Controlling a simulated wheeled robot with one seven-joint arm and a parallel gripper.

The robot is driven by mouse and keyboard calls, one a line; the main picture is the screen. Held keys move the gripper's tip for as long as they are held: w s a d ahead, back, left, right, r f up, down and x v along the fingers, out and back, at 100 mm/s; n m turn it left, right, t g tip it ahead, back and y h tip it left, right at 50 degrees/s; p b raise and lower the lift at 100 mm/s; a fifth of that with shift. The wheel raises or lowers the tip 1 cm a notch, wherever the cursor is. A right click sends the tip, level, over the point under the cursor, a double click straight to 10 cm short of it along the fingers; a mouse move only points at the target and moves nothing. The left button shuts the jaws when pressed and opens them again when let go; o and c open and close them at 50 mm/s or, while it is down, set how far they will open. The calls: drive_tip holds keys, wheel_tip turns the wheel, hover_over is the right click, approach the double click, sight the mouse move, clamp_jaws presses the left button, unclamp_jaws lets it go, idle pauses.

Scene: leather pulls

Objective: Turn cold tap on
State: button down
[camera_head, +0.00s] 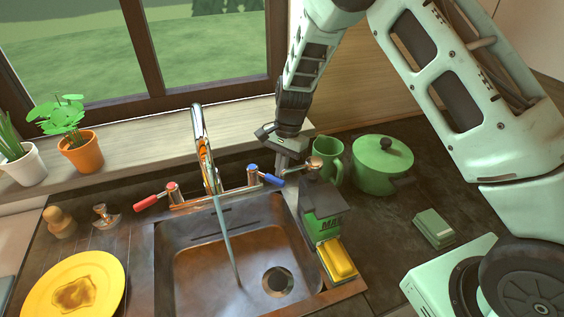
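The chrome faucet (204,148) stands behind the sink (195,255), and a thin stream of water (228,245) falls from its spout into the basin. The cold tap has a blue handle (268,179) on the right of the faucet, pointing to the right and slightly forward. The hot tap's red handle (147,203) is on the left, pointing left. My gripper (284,166) points down close to the right of the blue handle. Whether it touches the handle is unclear. Its fingers are small and partly hidden, so their opening cannot be made out.
A dark-topped green box (322,212) and a yellow sponge (338,260) stand at the sink's right edge, just in front of my gripper. A green mug (328,160) and lidded green pot (378,172) are to the right. A yellow plate (108,268) lies left.

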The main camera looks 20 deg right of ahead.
drive_tip(key=shift+s+a+m, duration=0.2)
drive_tip(key=shift+s+m, duration=0.1)
drive_tip(key=shift+m, duration=0.1)
drive_tip(key=shift+r, duration=0.1)
drive_tip(key=b+v, duration=0.3)
drive_tip(key=v, duration=1.4)
drive_tip(key=shift+d+b, duration=0.2)
drive_tip(key=shift+b, duration=0.15)
drive_tip(key=s+a+n, duration=0.5)
drive_tip(key=s, duration=0.3)
drive_tip(key=s+a+n, duration=0.4)
drive_tip(key=s, duration=0.5)
drive_tip(key=s+f+n+t+h, duration=0.1)
drive_tip(key=s+f+n, duration=0.1)
drive_tip(key=s+n, duration=0.8)
drive_tip(key=s, duration=0.6)
drive_tip(key=shift+s+d+f+t+h+b, duration=0.2)
drive_tip(key=shift+f+t+h+b, duration=0.05)
drive_tip(key=shift+t+h+b, duration=0.05)
